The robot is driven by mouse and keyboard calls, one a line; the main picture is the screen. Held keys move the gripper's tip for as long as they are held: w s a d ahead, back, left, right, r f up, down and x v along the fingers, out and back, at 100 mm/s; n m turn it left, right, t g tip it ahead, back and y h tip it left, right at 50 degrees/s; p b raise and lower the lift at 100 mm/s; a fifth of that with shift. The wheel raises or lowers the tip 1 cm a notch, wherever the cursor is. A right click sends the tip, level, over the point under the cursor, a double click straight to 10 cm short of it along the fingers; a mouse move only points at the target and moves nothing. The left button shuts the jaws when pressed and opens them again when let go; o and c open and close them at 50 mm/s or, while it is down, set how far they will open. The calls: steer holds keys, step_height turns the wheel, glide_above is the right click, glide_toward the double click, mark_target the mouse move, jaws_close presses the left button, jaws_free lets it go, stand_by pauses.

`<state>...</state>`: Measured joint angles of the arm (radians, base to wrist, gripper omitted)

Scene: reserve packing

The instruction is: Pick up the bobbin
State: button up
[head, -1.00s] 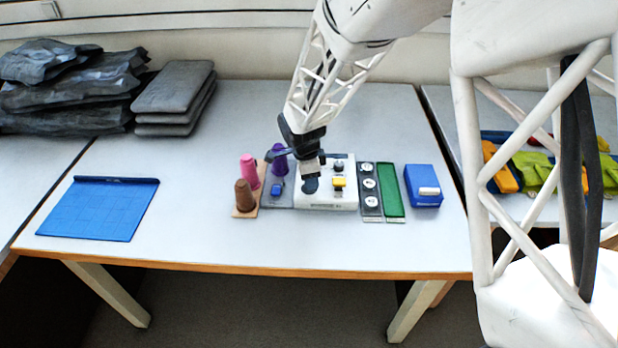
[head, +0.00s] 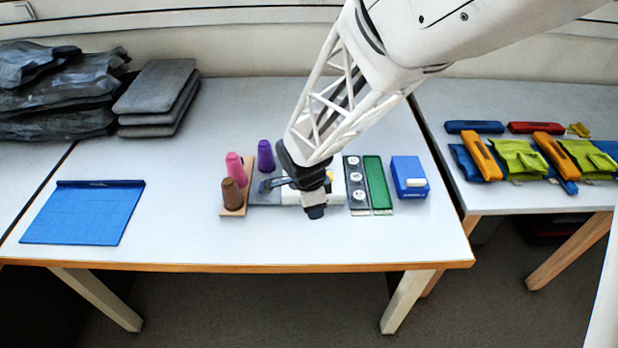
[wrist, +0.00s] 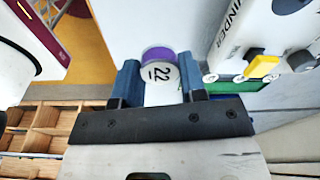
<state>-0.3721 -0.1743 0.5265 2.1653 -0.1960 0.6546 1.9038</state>
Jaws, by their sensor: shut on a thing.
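The bobbin (wrist: 161,70) shows in the wrist view as a white round face marked 22 with a purple band along its far edge. It sits between the two blue fingers of my gripper (wrist: 160,84), which is shut on it. In the head view my gripper (head: 315,208) hangs in front of the white winder (head: 337,188), toward the table's front edge. The bobbin cannot be made out there. The winder also shows at the right of the wrist view (wrist: 240,28), with a yellow lever and a black knob.
Pink (head: 235,167), brown (head: 232,193) and purple (head: 265,155) thread cones stand left of the winder. A grey strip with round discs (head: 357,200), a green strip (head: 377,184) and a blue box (head: 409,177) lie right. A blue mat (head: 80,215) lies left, with clear table between.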

steer(key=shift+s+d, duration=0.15)
steer(key=shift+s, duration=0.3)
steer(key=shift+d, duration=0.1)
stand_by(0.5)
steer(key=shift+w+d, duration=0.2)
steer(key=shift+d, duration=0.15)
steer(key=w+d+f+m, duration=0.1)
steer(key=d, duration=0.4)
steer(key=w+d+f+m, duration=0.1)
steer(key=d, duration=0.5)
steer(key=w+d+f+m, duration=0.1)
steer(key=w+d+m, duration=0.1)
steer(key=d, duration=0.4)
steer(key=shift+f, duration=0.2)
steer(key=shift+d+f, duration=0.15)
steer(key=shift+d, duration=0.6)
steer(key=shift+w, duration=0.15)
glide_above(377, 182)
steer(key=shift+f, duration=0.7)
